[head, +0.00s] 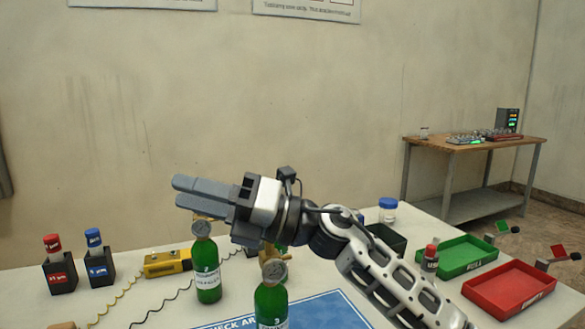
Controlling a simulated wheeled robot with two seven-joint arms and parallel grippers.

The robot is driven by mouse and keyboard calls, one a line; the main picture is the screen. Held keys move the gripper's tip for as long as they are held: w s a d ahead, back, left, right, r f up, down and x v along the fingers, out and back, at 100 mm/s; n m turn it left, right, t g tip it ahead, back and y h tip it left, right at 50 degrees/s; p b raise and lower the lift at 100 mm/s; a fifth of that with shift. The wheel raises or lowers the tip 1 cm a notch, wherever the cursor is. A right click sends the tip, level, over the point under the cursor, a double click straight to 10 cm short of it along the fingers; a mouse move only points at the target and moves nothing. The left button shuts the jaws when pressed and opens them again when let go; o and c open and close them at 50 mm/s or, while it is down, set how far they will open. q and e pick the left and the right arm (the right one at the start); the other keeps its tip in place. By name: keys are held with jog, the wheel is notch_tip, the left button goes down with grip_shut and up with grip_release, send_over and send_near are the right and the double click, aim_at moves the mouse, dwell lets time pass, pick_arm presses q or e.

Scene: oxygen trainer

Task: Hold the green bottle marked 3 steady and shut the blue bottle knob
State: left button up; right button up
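A green bottle (271,304) with a round gauge on top stands at the bottom centre; its label, cut by the frame edge, seems to read 3. A second green bottle (207,272) with a gauge stands behind it to the left. Part of a third shows behind my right arm. My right gripper (187,192) points left, its grey fingers over the top of the second bottle. The fingers look close together, but I cannot tell the gap or any contact. I see no blue knob on any bottle; bottle tops are partly hidden. My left gripper is out of view.
A red-capped vial in a holder (59,271) and a blue-capped one (99,264) stand at left. A yellow device (167,263) with coiled cords lies beside them. A blue mat (325,312) lies in front. Green (465,256) and red (508,288) trays are right.

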aim_at(264, 326)
notch_tip(264, 326, down, 4)
jog(key=w+n+g+h, duration=0.2)
jog(key=n+h, duration=0.5)
jog(key=h, duration=0.3)
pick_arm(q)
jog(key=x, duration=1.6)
pick_arm(e)
jog(key=w+d+r+t+h, duration=0.1)
jog(key=w+d+r+h, duration=0.1)
jog(key=d, duration=0.4)
jog(key=w+d+r+t+h, duration=0.1)
jog(key=w+d+r+h, duration=0.1)
jog(key=d+h, duration=0.3)
jog(key=shift+w+d+r+m+t+h, duration=0.3)
jog(key=shift+d+r, duration=0.5)
jog(key=shift+d, duration=0.3)
